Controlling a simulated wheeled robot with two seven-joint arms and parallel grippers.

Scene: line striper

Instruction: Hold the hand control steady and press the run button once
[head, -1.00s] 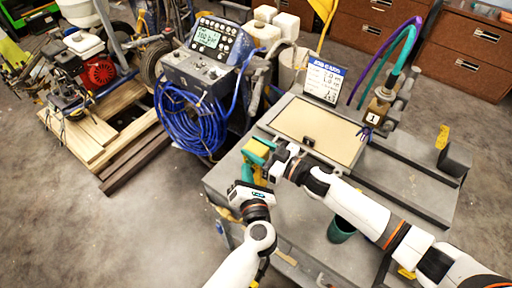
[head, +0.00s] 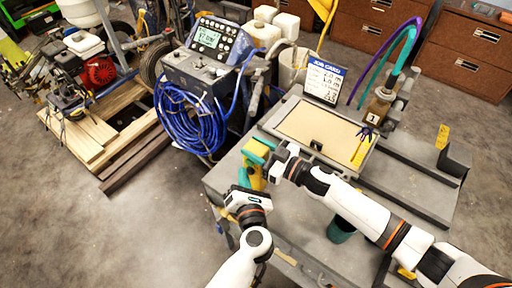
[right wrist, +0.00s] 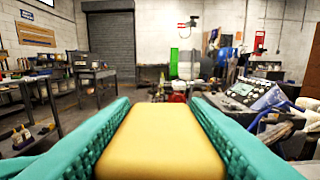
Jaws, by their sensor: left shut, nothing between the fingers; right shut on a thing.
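The yellow hand control (head: 256,173) is up over the near left part of the grey bench. My right gripper (head: 260,148) is shut on it. In the right wrist view the yellow body of the control (right wrist: 160,145) sits between the two teal fingers. My left gripper (head: 245,175) is shut and empty, just left of the control's lower part. I cannot tell whether its fingertips touch the control. The run button is not visible in either view.
A blue console with a lit display (head: 208,37) stands behind the coiled blue hose (head: 188,118).

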